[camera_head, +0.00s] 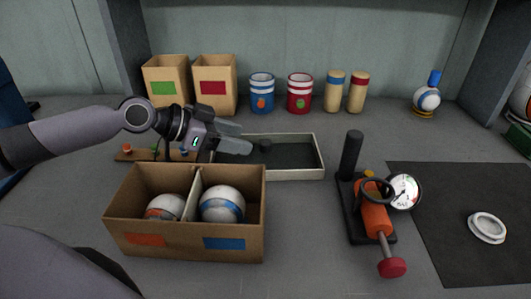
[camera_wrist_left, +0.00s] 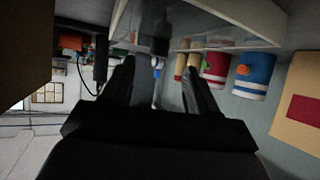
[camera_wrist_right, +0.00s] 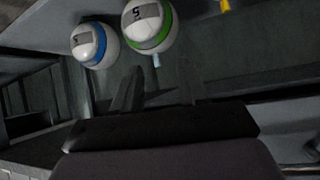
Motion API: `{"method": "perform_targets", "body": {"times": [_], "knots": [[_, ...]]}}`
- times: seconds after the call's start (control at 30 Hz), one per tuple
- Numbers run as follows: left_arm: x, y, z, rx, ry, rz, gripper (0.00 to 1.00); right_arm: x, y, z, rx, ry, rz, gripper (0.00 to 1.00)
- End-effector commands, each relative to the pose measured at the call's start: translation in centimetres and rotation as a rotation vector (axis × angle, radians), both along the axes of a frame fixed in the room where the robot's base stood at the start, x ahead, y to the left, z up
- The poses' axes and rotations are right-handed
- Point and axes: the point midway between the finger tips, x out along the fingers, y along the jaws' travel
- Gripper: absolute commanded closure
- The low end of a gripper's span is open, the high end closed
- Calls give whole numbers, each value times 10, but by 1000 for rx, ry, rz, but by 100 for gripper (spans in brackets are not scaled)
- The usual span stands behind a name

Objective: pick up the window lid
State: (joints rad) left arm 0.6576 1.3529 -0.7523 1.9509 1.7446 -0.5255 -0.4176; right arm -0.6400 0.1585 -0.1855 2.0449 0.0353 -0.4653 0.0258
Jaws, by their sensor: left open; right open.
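The window lid (camera_head: 290,152) appears to be the dark pane with a black knob (camera_head: 265,145) on the pale-rimmed tray (camera_head: 322,160) at mid-table. My left gripper (camera_head: 246,138) is open just left of the knob, with its fingers pointing right over the tray's left part. In the left wrist view the knob (camera_wrist_left: 160,42) shows beyond the gap between the open fingers (camera_wrist_left: 158,75), apparently not touched. My right gripper is outside the head view; its open, empty fingers (camera_wrist_right: 158,85) show in the right wrist view, near two banded balls (camera_wrist_right: 148,25).
A divided cardboard box (camera_head: 185,240) with two balls stands in front of the left gripper. An orange press (camera_head: 372,215) with a gauge (camera_head: 404,191) stands right of the tray. A white ring (camera_head: 487,227) lies on a dark mat (camera_head: 440,250). Boxes and cans (camera_head: 300,93) line the back.

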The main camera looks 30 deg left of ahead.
Motion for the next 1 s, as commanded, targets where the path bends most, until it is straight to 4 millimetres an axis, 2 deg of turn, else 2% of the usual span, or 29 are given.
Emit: {"method": "perform_targets", "body": {"times": [0.43,0.77,0.83,0.97,1.0], "knots": [[32,-30,-17,-1,0,0,41,3,1,5,5,-9,-5,57],[36,-33,-20,0,0,1,41,3,1,5,6,-9,-6,57],[36,-33,-20,0,0,1,58,3,1,5,6,-9,-6,57],[35,-33,-20,0,0,1,100,3,1,5,6,-8,-7,57],[35,-33,-20,0,0,1,100,3,1,4,6,-8,-7,57]]}}
